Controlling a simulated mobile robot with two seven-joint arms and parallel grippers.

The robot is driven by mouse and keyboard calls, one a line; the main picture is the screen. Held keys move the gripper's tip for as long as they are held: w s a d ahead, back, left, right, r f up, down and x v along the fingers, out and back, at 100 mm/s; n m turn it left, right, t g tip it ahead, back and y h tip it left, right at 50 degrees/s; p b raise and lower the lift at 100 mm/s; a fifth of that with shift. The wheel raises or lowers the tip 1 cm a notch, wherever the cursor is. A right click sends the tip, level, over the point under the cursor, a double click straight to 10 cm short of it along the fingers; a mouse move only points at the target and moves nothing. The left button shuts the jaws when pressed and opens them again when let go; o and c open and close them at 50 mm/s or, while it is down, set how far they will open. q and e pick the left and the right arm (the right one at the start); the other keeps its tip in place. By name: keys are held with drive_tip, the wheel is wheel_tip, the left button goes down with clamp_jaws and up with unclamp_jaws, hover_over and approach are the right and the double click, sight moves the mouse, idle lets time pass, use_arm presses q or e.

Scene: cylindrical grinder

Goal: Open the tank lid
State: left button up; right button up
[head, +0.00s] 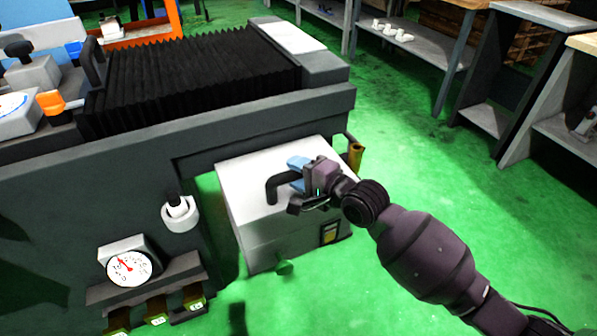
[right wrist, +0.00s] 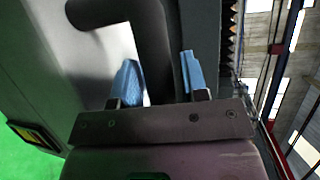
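The tank (head: 270,235) is a pale grey box beside the machine, with a light lid (head: 240,170) lying flat and closed on top. A black bent handle (head: 272,190) stands on the lid; it also shows in the right wrist view (right wrist: 152,40). My right gripper (head: 300,170) is at the handle's right part, above the lid. In the right wrist view its blue fingertips (right wrist: 158,80) are apart, with the handle between them. A narrow gap shows beside the right finger; contact at the left one is unclear. My left gripper is not in view.
The dark machine body (head: 90,190) with black bellows (head: 190,80) overhangs the tank's back and left. A dial gauge (head: 130,267) and a white knob (head: 180,213) are on its front. Green floor (head: 400,110) is clear to the right, before the benches (head: 425,45).

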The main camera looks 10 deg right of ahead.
clamp_jaws()
drive_tip(key=shift+r, duration=0.1)
